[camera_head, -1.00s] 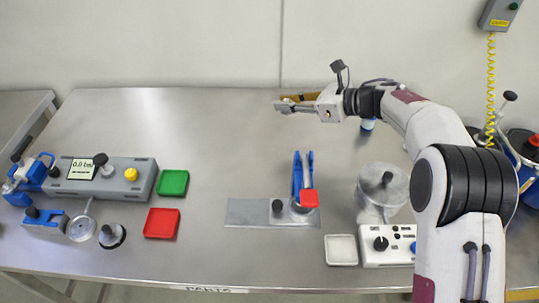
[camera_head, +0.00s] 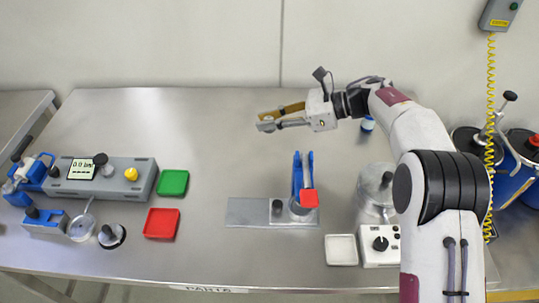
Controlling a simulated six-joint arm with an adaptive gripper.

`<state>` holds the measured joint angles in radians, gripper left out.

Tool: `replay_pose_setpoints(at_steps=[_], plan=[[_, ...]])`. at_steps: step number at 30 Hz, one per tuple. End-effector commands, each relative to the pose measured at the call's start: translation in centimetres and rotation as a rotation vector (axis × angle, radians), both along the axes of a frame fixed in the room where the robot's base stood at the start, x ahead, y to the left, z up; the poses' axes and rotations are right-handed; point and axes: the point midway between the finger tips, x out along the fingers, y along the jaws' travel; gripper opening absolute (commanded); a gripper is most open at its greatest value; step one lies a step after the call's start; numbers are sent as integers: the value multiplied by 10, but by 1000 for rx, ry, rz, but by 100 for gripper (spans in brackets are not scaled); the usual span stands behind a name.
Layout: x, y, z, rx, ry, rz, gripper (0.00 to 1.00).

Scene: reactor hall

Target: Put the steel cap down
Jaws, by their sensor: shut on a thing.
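My gripper (camera_head: 268,120) hangs over the back middle of the steel table, its fingers pointing left. It is shut on a small grey thing (camera_head: 265,126) at the fingertips, which I take to be the steel cap. The fingers hide most of it, and its shape is hard to make out. It appears to be held above the table, behind and left of the blue-handled clamp (camera_head: 297,172).
A green tray (camera_head: 173,182), red tray (camera_head: 162,223) and gauge box (camera_head: 133,175) stand left. A white tray (camera_head: 341,249), control box (camera_head: 378,247) and steel pot (camera_head: 372,207) stand right. The table's back left is clear.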

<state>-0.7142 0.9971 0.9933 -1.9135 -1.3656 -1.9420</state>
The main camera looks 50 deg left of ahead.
Motion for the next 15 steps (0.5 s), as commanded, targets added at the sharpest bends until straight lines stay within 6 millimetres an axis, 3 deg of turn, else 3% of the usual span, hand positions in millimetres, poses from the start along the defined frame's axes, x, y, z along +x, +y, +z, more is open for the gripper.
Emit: replay_pose_setpoints(at_steps=[9,15], plan=[[0,0,-1,1,0,-1,0],[0,0,-18,0,2,-1,0]])
